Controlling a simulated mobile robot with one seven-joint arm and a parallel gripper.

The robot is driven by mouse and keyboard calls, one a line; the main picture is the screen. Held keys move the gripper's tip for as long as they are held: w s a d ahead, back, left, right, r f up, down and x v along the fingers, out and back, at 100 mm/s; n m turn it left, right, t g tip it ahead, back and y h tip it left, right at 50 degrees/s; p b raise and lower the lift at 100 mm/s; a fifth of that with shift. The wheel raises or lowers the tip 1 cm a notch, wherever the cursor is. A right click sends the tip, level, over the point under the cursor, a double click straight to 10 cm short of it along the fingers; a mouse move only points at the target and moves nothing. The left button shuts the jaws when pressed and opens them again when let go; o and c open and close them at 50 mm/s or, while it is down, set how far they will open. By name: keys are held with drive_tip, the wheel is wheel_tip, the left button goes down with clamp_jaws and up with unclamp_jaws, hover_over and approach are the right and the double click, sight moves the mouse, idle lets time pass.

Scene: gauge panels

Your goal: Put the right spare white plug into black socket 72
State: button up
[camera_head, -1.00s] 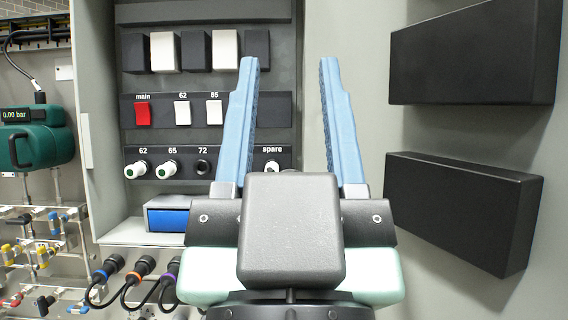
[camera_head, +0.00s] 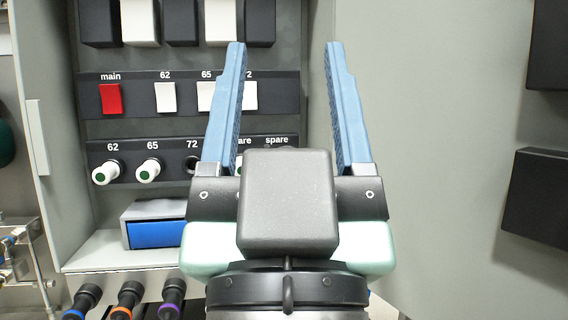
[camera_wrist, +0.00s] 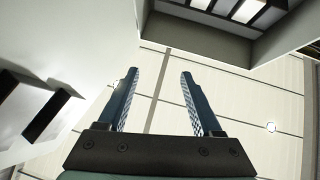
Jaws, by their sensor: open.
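Black socket 72 (camera_head: 190,164) is in the lower row of the panel, under its label, partly covered by my gripper's left finger. It looks empty. Two spare labels show to its right. A small part of a white plug with a green centre (camera_head: 239,170) shows under the left spare label, between my left finger and the gripper body. Whatever is under the right spare label is hidden behind my gripper body. My gripper (camera_head: 284,44) is open and empty, fingers pointing up in front of the cabinet. In the wrist view my gripper (camera_wrist: 157,72) is also open with nothing between the fingers.
White plugs sit in sockets 62 (camera_head: 105,172) and 65 (camera_head: 150,170). Above is a switch row with a red main switch (camera_head: 110,98). A blue-fronted box (camera_head: 157,233) stands on the cabinet shelf. Black boxes (camera_head: 540,205) are on the right wall.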

drive_tip(key=w+f+n+g+y+p, duration=0.15)
drive_tip(key=w+f+g+p, duration=0.3)
drive_tip(key=w+p, duration=0.7)
drive_tip(key=w+d+f+g+y+p, duration=0.1)
drive_tip(key=w+f+g+y+p, duration=0.1)
drive_tip(key=w+f+g+p, duration=0.3)
wheel_tip(320, 180, down, 3)
drive_tip(key=shift+d+p, duration=0.15)
drive_tip(key=shift+p, duration=0.45)
drive_tip(key=shift+n, duration=0.25)
drive_tip(key=shift+w+a+b, duration=0.25)
drive_tip(key=shift+w+a, duration=0.05)
drive_tip(key=shift+w, duration=1.15)
drive_tip(key=shift+w+a+b, duration=0.25)
drive_tip(key=shift+w+a, duration=0.05)
drive_tip(key=shift+w, duration=1.2)
drive_tip(key=shift+w+a+b, duration=0.25)
drive_tip(key=shift+w+a, duration=0.05)
drive_tip(key=shift+w, duration=1.15)
clamp_jaws()
